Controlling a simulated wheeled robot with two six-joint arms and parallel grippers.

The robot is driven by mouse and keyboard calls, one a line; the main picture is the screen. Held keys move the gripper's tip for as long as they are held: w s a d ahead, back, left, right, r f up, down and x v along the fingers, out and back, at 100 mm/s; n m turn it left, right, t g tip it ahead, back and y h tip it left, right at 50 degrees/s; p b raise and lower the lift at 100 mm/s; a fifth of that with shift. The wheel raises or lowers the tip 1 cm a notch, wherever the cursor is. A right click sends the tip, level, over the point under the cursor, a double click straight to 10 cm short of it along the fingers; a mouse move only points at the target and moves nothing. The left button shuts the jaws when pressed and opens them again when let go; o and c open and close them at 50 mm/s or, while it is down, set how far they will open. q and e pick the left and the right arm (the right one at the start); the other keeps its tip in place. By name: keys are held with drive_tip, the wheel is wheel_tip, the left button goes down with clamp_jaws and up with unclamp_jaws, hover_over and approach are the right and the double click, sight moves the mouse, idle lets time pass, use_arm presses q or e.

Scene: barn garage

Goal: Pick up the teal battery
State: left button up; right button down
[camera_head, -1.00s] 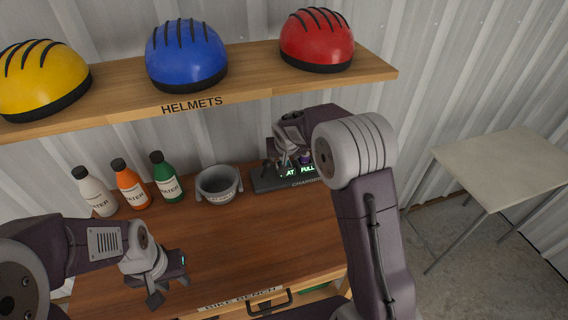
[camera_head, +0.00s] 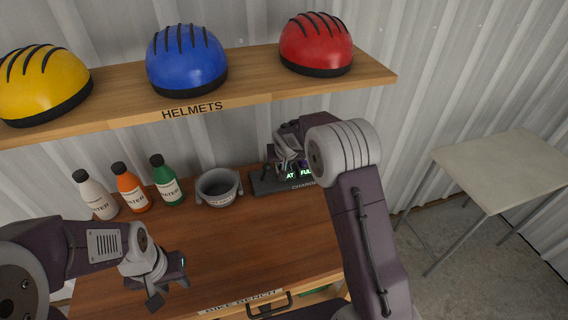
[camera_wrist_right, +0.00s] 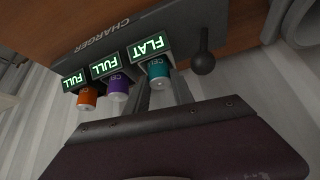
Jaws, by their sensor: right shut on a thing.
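The teal battery (camera_wrist_right: 158,72) sits in the charger (camera_wrist_right: 120,35), under a lit display reading FLAT, in the right wrist view. My right gripper (camera_wrist_right: 160,84) has its two fingers on either side of the battery and is shut on it. In the head view my right gripper (camera_head: 284,165) is over the charger (camera_head: 262,186), and my arm hides part of it. My left gripper (camera_head: 169,287) is open and empty above the front left of the bench.
Purple (camera_wrist_right: 118,88) and orange (camera_wrist_right: 87,98) batteries sit beside the teal one, under FULL displays. A grey bowl (camera_head: 218,188) and several bottles (camera_head: 133,188) stand left of the charger. A helmet shelf (camera_head: 250,90) overhangs the bench (camera_head: 250,240), whose middle is clear.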

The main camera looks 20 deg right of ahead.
use_arm(q)
drive_tip(key=shift+r, duration=0.2)
use_arm(e)
wheel_tip(320, 180, up, 4)
drive_tip(key=shift+w+r, duration=0.1)
use_arm(q)
drive_tip(key=shift+f, duration=0.25)
use_arm(e)
drive_tip(key=s+d+r, duration=0.6)
drive_tip(key=s+d, duration=0.1)
drive_tip(key=s, duration=0.2)
drive_tip(key=shift+d+r, duration=0.35)
use_arm(q)
drive_tip(key=shift+r, duration=0.1)
use_arm(e)
drive_tip(key=shift+r, duration=0.1)
